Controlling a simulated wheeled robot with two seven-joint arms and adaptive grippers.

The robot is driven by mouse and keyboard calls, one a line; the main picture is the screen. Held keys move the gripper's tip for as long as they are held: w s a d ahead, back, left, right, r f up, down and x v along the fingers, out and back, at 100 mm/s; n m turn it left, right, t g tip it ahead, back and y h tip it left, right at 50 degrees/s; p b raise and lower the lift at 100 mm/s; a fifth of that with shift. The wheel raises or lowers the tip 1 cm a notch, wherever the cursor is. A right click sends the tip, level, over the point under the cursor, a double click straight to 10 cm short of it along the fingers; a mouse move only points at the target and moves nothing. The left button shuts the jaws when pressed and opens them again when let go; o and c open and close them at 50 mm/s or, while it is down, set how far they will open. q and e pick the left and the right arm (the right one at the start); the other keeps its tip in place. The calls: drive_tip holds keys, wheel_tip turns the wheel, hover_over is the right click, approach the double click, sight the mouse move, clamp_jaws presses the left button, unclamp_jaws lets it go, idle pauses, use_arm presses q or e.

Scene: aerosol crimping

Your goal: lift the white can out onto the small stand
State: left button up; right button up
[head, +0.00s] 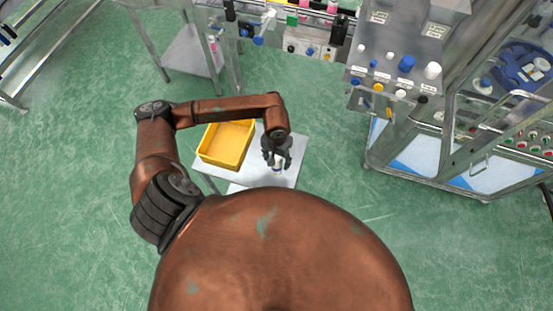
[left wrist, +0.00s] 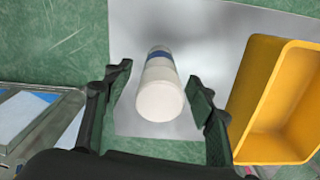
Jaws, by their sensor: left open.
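The white can (left wrist: 160,98) with a blue band stands on the small stand (left wrist: 203,40), seen from above in the left wrist view. In the head view only a small part of the can (head: 277,169) shows below my fingers. My left gripper (head: 277,160) is open over the stand. In the left wrist view its two fingers (left wrist: 160,100) are on either side of the can, with gaps on both sides. The small stand (head: 285,181) is a light grey top in the head view. My right gripper is not in view.
A yellow bin (head: 227,144) sits on the stand, left of my left gripper in the head view; it also shows in the left wrist view (left wrist: 245,100). A control panel with knobs (head: 398,66) and machine frames stand at the back and right. Green floor (head: 75,150) is clear at left.

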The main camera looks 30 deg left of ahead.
use_arm(q)
drive_tip(key=shift+r, duration=0.1)
wheel_tip(320, 180, up, 12)
drive_tip(key=shift+f, duration=0.1)
idle(0.4)
idle(0.4)
